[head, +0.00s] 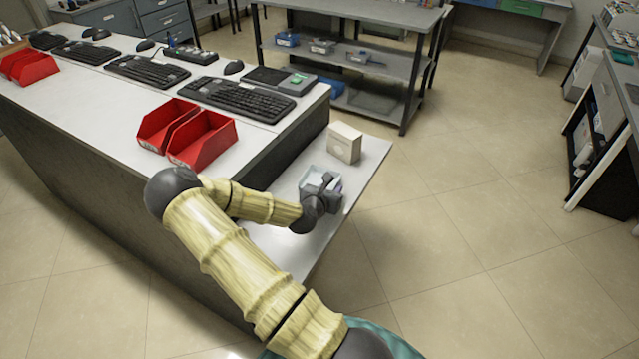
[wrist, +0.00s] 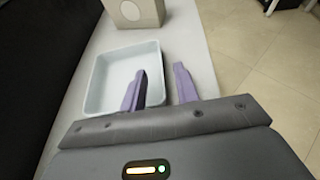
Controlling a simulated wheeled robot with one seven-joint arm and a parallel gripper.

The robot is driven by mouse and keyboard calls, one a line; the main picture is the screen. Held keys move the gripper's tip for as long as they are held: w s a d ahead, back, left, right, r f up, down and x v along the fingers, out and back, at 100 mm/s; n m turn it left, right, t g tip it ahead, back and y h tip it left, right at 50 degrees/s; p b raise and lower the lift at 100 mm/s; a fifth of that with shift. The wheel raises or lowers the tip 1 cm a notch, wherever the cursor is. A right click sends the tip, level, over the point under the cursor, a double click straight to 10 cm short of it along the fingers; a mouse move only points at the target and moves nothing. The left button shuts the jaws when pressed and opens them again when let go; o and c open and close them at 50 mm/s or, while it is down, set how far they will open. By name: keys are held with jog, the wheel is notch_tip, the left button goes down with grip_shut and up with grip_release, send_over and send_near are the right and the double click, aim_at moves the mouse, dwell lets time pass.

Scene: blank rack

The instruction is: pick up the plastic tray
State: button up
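The plastic tray is a pale blue-white, shallow, square tray (wrist: 99,86) on a low white shelf in the wrist view. In the head view the tray (head: 308,174) is partly hidden behind my gripper. My gripper (wrist: 158,85) is open, with two purple fingers apart. The left finger is over the inside of the tray near its right wall, and the right finger is outside that wall. The right wall lies between the fingers; I cannot tell whether either touches it. In the head view my gripper (head: 330,190) is over the shelf's right part.
A beige box (head: 345,143) stands on the shelf (head: 372,150) just beyond the tray; it also shows in the wrist view (wrist: 133,12). Red bins (head: 203,140) and keyboards (head: 236,98) sit on the higher counter to the left. Open floor lies to the right.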

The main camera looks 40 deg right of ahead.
aim_at(336, 185)
jog(key=x, duration=0.3)
jog(key=shift+d+f+p, duration=0.1)
jog(key=shift+d+p, duration=0.25)
jog(key=shift+p, duration=0.05)
jog(key=shift+w+d+f, duration=0.1)
jog(key=shift+w+f, duration=0.1)
jog(key=shift+w, duration=0.05)
jog(key=shift+s, duration=0.1)
grip_shut()
